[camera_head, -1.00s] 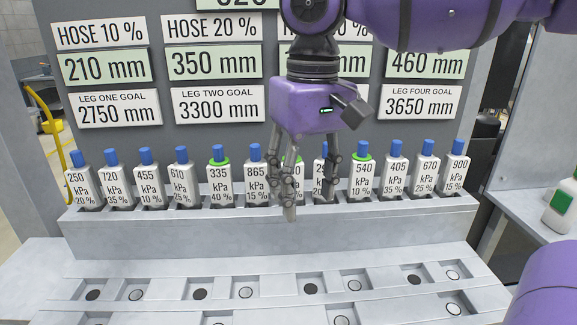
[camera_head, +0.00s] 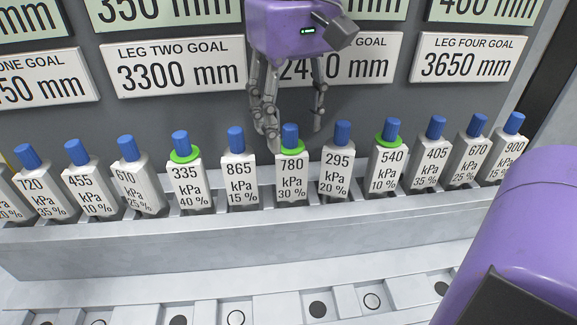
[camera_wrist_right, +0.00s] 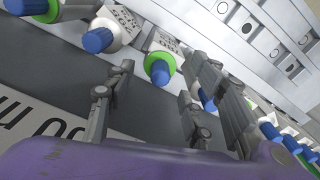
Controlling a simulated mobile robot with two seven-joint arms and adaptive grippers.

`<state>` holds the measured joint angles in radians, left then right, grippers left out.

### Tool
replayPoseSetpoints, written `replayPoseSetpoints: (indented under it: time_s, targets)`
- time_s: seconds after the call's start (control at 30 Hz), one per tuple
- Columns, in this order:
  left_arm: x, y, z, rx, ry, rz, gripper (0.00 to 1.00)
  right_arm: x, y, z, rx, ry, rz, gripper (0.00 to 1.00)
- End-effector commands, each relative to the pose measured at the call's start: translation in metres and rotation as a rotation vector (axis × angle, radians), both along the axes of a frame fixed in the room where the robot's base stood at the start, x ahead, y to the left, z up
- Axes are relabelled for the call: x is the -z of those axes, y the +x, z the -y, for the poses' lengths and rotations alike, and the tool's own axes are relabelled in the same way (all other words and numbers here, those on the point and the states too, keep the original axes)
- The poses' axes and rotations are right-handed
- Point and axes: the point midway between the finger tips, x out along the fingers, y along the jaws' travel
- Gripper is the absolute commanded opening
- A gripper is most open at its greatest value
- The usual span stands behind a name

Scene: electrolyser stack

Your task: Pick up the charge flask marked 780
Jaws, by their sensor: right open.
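The flask marked 780 (camera_head: 292,180) is white with a blue cap and a green ring at its neck. It stands upright in the middle of a row of flasks in a grey rack. My right gripper (camera_head: 294,134) is open and empty, pointing down, with a finger on each side of the blue cap in the head view. In the right wrist view, the green-ringed flask (camera_wrist_right: 160,66) shows between the two open fingers (camera_wrist_right: 163,98); I cannot tell whether they touch it. My left gripper is not in view.
The 865 flask (camera_head: 240,180) and the 295 flask (camera_head: 336,174) stand close on either side. The 335 flask (camera_head: 188,186) and the 540 flask (camera_head: 388,170) also have green rings. Goal signs (camera_head: 178,68) are on the panel behind. A lower tray (camera_head: 270,308) with round recesses lies in front.

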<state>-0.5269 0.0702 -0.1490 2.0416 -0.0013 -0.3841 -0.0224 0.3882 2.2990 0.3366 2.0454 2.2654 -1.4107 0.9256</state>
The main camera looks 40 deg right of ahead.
Motion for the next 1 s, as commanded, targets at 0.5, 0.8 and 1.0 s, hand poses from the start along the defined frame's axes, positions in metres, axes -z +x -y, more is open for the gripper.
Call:
replayPoseSetpoints:
  time_s: [0.5, 0.8, 1.0]
  targets:
    - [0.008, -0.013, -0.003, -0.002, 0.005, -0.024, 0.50, 0.065, 0.000, 0.006, 0.001, 0.001, -0.002, 0.49]
    - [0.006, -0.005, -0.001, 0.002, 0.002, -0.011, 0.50, 0.066, 0.000, 0.006, 0.001, 0.002, 0.000, 0.42]
    - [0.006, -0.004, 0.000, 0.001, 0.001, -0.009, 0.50, 0.066, 0.000, 0.006, 0.001, 0.002, -0.001, 0.16]
